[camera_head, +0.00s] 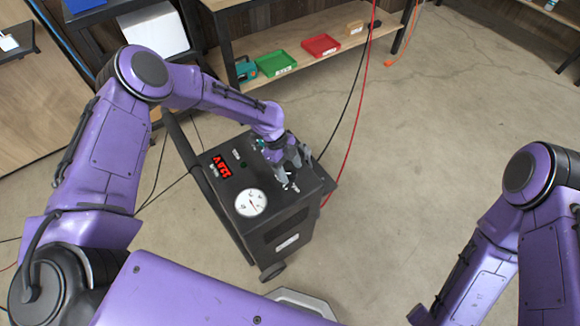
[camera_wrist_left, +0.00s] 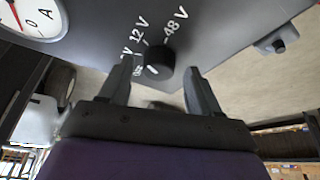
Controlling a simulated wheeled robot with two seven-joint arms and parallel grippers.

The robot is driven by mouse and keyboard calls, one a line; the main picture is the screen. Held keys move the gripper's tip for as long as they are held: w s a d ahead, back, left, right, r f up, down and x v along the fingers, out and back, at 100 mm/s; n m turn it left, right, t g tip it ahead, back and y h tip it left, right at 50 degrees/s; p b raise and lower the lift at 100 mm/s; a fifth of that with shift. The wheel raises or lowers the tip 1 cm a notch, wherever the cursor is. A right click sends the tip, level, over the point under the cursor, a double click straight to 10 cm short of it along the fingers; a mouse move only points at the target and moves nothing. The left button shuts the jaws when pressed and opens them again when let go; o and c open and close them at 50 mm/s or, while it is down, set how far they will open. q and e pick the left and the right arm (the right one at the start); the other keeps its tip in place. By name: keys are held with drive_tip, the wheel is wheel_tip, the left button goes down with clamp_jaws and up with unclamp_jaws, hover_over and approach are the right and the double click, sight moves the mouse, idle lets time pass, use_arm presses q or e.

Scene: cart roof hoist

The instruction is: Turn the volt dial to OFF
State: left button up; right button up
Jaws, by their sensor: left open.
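The volt dial (camera_wrist_left: 158,58) is a small black round knob on the dark top panel, seen in the left wrist view. White labels "12 V" and "48 V" lie around it; another label at its left is partly hidden by a finger. A pale mark shows at the knob's lower left; I cannot read its exact setting. My left gripper (camera_wrist_left: 157,86) is open, one finger on each side of the knob in the picture; I cannot tell whether they touch it. In the head view my left gripper (camera_head: 291,172) is over the right part of the cart top and hides the dial.
A shelf behind holds a green tray (camera_head: 277,63) and a red tray (camera_head: 321,45).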

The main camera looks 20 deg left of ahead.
use_arm(q)
drive_tip(key=shift+d+f, duration=0.1)
drive_tip(key=shift+f, duration=0.2)
drive_tip(key=shift+s+r, duration=0.15)
drive_tip(key=shift+c, duration=0.6)
drive_tip(key=c, duration=0.9)
